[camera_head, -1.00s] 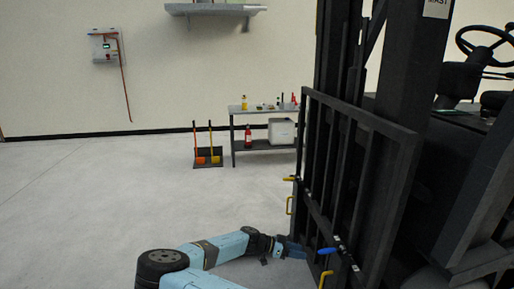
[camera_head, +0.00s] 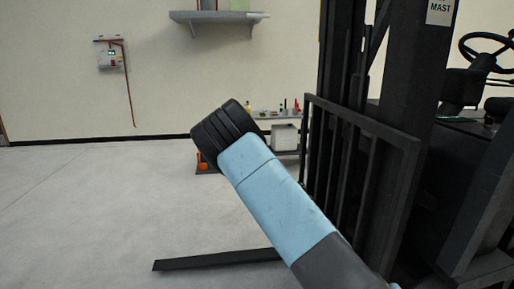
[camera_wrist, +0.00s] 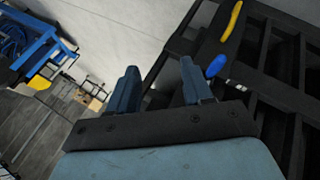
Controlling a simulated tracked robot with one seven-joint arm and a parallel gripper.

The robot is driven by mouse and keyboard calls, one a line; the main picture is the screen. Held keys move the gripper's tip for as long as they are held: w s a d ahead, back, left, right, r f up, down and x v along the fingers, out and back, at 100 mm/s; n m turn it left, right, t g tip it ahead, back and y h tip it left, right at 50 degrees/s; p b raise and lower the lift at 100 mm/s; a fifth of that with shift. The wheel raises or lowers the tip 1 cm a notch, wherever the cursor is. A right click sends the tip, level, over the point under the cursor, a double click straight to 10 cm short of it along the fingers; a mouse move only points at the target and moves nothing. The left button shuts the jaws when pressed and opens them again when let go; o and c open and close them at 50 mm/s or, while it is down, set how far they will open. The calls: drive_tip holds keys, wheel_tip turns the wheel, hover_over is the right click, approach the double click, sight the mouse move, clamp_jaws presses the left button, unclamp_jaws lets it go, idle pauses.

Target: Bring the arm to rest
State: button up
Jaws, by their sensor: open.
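My gripper (camera_wrist: 160,88) shows in the wrist view, its two dark blue fingers apart with nothing between them. Beyond the fingers lie pale floor and the dark frame of the forklift. In the head view my blue arm rises from the lower right to a black joint left of the forklift; the gripper itself is hidden there. The forklift (camera_head: 420,130), with its dark mast and carriage, fills the right side of the head view. Its carriage (camera_wrist: 265,70) shows in the wrist view with a yellow handle (camera_wrist: 231,20) and a blue handle (camera_wrist: 216,66), apart from the fingers.
A dark fork (camera_head: 215,260) sticks out low over the floor. A workbench (camera_head: 285,118) with bottles stands behind my arm. A wall shelf (camera_head: 218,17) and a wall box (camera_head: 111,55) hang at the back. Floor at left is clear. A blue structure (camera_wrist: 35,50) shows in the wrist view.

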drive_tip(key=s+d+r+n+t+y, duration=0.1)
drive_tip(key=s+r+n+t+y, duration=0.25)
drive_tip(key=r, duration=0.95)
drive_tip(key=s+d+r+n+y, duration=0.3)
drive_tip(key=s+r, duration=0.4)
drive_tip(key=r, duration=0.6)
drive_tip(key=s+r+n+t, duration=0.3)
drive_tip(key=s+r, duration=0.3)
drive_tip(key=s, duration=0.3)
drive_tip(key=s+r+n+t, duration=0.3)
drive_tip(key=s+r, duration=0.3)
drive_tip(key=s, duration=0.3)
drive_tip(key=shift+d+r, duration=0.3)
drive_tip(key=shift+r, duration=0.1)
